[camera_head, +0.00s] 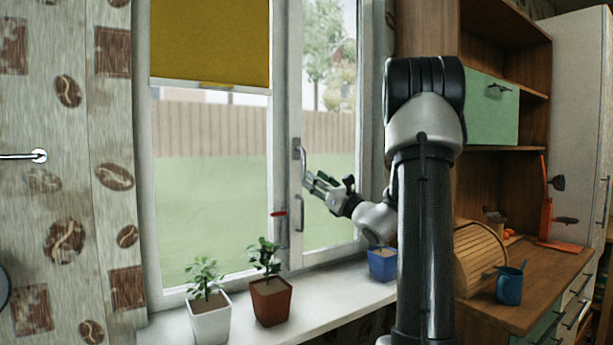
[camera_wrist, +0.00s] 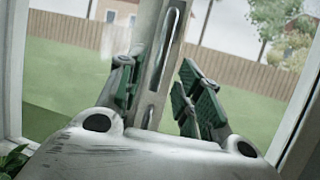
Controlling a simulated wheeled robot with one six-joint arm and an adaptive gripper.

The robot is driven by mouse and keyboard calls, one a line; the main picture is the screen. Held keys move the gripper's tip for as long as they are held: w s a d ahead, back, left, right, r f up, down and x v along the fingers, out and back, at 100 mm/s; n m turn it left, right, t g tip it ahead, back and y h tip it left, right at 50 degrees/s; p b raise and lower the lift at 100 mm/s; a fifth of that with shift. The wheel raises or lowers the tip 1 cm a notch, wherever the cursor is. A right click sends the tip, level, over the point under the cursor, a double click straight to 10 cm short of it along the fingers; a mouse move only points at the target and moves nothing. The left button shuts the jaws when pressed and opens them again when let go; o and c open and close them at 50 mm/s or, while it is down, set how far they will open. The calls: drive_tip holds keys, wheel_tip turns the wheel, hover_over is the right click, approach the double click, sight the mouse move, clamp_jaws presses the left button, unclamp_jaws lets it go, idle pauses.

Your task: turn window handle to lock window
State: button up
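The window (camera_head: 282,120) has a white frame and a silver handle (camera_head: 299,150) on its middle upright. The handle hangs down along the upright, and its lower end is close to my gripper. In the wrist view the handle (camera_wrist: 167,45) is a long slim silver bar, slightly tilted in the picture. My gripper (camera_head: 318,184) is at the upright, just below the handle's mount. In the wrist view my gripper (camera_wrist: 160,92) is open, with green-padded fingers on either side of the upright. The handle lies between them in the picture; I see no contact.
A second silver handle (camera_head: 299,212) is lower on the upright. The sill (camera_head: 335,288) holds plants in a white pot (camera_head: 210,320) and a brown pot (camera_head: 271,301), and a blue pot (camera_head: 382,265). A yellow blind (camera_head: 209,42) hangs left. A wooden cabinet (camera_head: 480,180) stands right.

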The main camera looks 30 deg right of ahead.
drive_tip(key=v, duration=0.5)
drive_tip(key=shift+s+f, duration=0.1)
drive_tip(key=shift+s, duration=0.15)
